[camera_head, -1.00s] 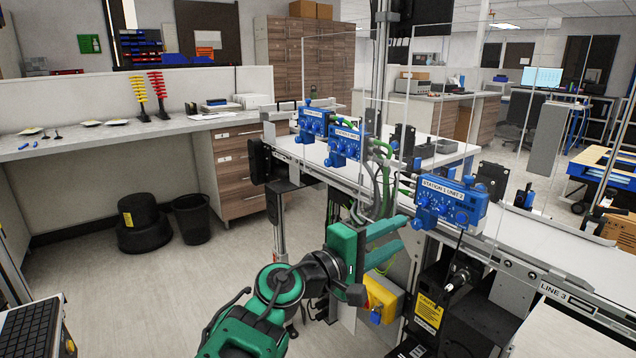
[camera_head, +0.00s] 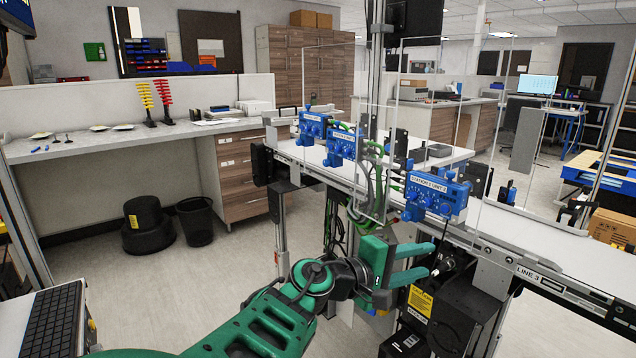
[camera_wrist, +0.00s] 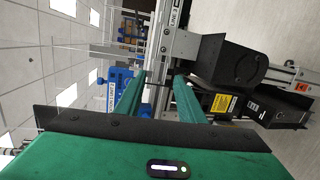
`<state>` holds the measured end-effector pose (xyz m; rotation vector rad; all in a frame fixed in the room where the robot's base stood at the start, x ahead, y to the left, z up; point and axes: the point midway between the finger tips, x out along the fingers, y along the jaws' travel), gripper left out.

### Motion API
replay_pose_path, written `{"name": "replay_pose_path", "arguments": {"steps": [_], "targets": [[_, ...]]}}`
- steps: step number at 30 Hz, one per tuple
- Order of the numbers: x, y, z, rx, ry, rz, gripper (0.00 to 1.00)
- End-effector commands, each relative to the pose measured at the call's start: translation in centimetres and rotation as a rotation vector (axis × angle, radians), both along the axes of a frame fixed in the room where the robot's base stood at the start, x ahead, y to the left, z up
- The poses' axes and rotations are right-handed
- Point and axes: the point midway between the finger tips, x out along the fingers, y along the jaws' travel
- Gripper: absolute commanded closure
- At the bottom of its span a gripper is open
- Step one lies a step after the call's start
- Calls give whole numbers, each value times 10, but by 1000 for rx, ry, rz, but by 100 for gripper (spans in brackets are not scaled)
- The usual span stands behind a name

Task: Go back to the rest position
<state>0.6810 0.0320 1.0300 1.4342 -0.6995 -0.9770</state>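My gripper (camera_head: 433,261) is green and stands out in front of the conveyor, below the blue control box marked Station 1 Unit 2 (camera_head: 437,195). Its two fingers point right in the head view and are spread apart with nothing between them. In the wrist view my gripper (camera_wrist: 160,78) also shows two separated fingers, with conveyor parts beyond them. My green arm reaches in from the bottom of the head view with its elbow bent.
The conveyor marked Line 3 (camera_head: 570,255) runs along the right, with clear upright panels and two more blue boxes (camera_head: 312,125). A black motor housing (camera_head: 455,310) hangs below it. A black bin (camera_head: 198,222) and a workbench (camera_head: 110,145) stand left. The floor between is clear.

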Motion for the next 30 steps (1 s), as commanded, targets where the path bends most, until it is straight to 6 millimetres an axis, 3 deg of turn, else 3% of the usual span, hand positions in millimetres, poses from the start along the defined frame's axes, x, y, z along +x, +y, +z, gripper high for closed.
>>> {"name": "replay_pose_path", "arguments": {"steps": [8,15,21,30], "targets": [[-10,-71,-46,155,121,-173,65],[-40,-132,-93,366,232,-366,65],[-72,-165,-119,547,289,-506,65],[-119,-191,-135,823,318,-674,65]]}}
